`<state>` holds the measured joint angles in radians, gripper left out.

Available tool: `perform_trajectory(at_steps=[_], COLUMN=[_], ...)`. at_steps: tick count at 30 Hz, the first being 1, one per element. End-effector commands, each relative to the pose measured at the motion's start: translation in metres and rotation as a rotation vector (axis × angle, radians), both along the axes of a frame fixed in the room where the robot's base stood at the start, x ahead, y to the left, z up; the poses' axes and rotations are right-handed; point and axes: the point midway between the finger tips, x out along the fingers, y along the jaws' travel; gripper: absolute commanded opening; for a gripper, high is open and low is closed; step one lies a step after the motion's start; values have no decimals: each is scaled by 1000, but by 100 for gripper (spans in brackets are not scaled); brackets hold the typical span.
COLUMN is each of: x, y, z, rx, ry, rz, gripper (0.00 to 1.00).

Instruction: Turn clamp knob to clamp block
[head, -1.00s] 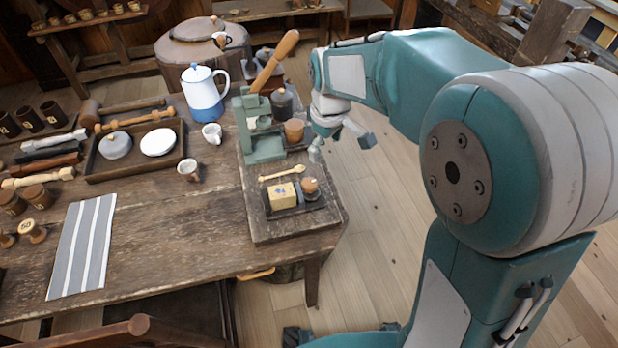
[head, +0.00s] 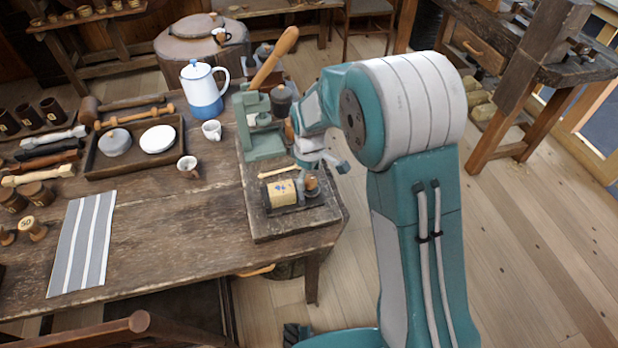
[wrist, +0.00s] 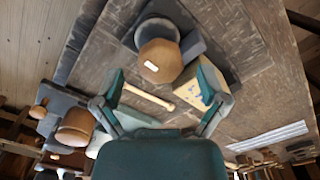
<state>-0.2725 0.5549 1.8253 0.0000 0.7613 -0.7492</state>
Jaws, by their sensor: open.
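A small clamp with a dark base (head: 296,207) sits at the near end of the wooden board. A pale yellow block (head: 281,193) with a blue mark rests in it, and it also shows in the wrist view (wrist: 211,88). The round wooden clamp knob (head: 312,187) is just right of the block. In the wrist view the faceted knob (wrist: 161,61) lies ahead, between the finger directions. My gripper (head: 322,166) is open just above and behind the knob, with its fingers (wrist: 161,78) spread and nothing between them. Whether a finger touches the knob I cannot tell.
A green press (head: 262,130) with a long wooden handle stands farther back on the board (head: 255,226). A small cup (head: 187,166) and a striped cloth (head: 82,245) are to the left.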

Motion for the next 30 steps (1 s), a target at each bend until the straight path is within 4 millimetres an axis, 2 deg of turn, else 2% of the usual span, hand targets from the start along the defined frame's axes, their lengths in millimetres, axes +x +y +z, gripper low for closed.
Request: perform_trajectory(at_steps=[4, 12, 14, 15, 18, 30], x=[0, 0, 0, 0, 0, 0], y=[0, 0, 0, 0, 0, 0], z=[-10, -12, -11, -11, -12, -13], rx=[0, 0, 0, 0, 0, 0], ry=[0, 0, 0, 0, 0, 1], rz=[0, 0, 0, 0, 0, -39], gripper=[92, 92, 66, 48, 10, 11])
